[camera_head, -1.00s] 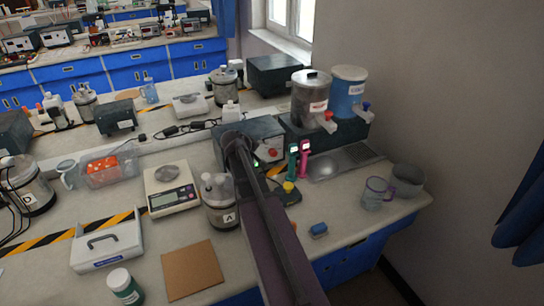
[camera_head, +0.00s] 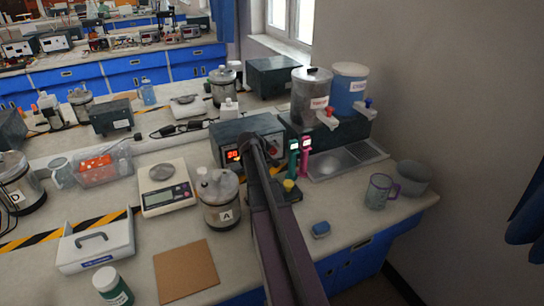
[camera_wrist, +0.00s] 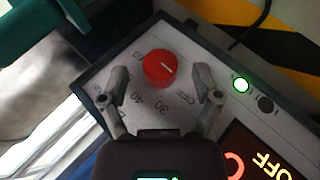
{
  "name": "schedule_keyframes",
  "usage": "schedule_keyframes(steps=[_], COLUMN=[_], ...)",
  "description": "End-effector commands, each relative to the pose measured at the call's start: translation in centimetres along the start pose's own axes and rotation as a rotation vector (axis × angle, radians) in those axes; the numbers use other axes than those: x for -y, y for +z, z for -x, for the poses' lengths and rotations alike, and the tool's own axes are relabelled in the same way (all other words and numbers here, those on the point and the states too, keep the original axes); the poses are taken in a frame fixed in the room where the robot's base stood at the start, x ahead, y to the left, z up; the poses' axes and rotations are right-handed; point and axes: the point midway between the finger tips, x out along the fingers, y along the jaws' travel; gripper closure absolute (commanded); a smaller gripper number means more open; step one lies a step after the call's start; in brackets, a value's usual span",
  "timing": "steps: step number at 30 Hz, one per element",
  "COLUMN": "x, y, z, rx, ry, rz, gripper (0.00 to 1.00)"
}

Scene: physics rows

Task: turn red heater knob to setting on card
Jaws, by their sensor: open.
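The red heater knob (camera_wrist: 158,69) is in the wrist view, round with a pale pointer line toward the right. Dial marks, including OFF, 30 and 40, are printed around it on the pale panel. My gripper (camera_wrist: 160,82) is open, with one finger on each side of the knob; gaps show between fingers and knob. The heater (camera_head: 238,130) is a dark box in the head view with a lit red display (camera_head: 232,155). In the wrist view the display (camera_wrist: 262,158) partly shows, with OFF lettering. I cannot make out a setting card.
Jar A (camera_head: 222,205) stands left of my arm. A teal device (camera_head: 293,158) and a pink device (camera_head: 305,158) stand close on the right. Two dispensers (camera_head: 311,95) (camera_head: 347,88) are behind. A green light (camera_wrist: 241,85) glows beside the knob.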

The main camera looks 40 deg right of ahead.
Motion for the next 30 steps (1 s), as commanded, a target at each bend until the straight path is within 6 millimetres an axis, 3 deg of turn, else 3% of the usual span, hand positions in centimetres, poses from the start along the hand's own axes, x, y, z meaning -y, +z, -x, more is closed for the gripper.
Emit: schedule_keyframes(steps=[6, 17, 25, 30], x=[0.07, 0.05, 0.08, 0.12], y=[-0.03, -0.05, -0.07, -0.13], z=[-1.16, -1.20, -1.18, -1.15], rx=[0.000, -0.001, -0.001, -0.002], ry=[0.000, 0.000, 0.000, -0.002], rz=[0.001, 0.002, 0.002, 0.002], gripper=[0.18, 0.18, 0.99, 1.00])
